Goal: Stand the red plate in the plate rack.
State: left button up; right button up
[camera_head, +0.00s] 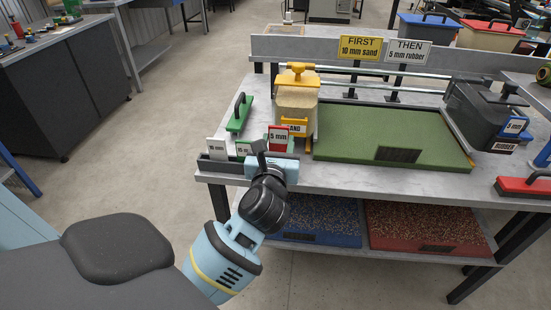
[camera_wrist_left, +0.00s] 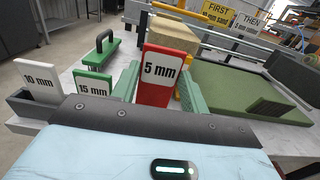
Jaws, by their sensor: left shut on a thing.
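The red plate (camera_head: 278,146), with a white "5 mm" label, is upright between the fingers of my left gripper (camera_head: 273,158). In the left wrist view the red plate (camera_wrist_left: 154,95) stands between two green fingers, and my gripper is shut on it. The dark plate rack (camera_head: 208,168) lies along the table's front left edge. A white plate (camera_head: 216,149) marked 10 mm and a green plate (camera_head: 243,149) marked 15 mm stand in it. The red plate is to their right; its lower edge is hidden, so I cannot tell whether it touches the rack. My right gripper is out of view.
A green-based handled tool (camera_head: 239,115) and a sand hopper (camera_head: 296,102) stand close behind the plates. A green turf mat (camera_head: 380,137) lies to the right. A dark hopper (camera_head: 485,112) and a red handled tool (camera_head: 524,187) are at far right.

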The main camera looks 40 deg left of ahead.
aim_at(278, 150)
pick_arm(q)
notch_tip(278, 150, down, 4)
jog(key=shift+r+b, duration=0.1)
jog(key=shift+b, duration=0.55)
jog(key=shift+f, duration=0.6)
jog(key=shift+f, duration=0.15)
jog(key=o, duration=1)
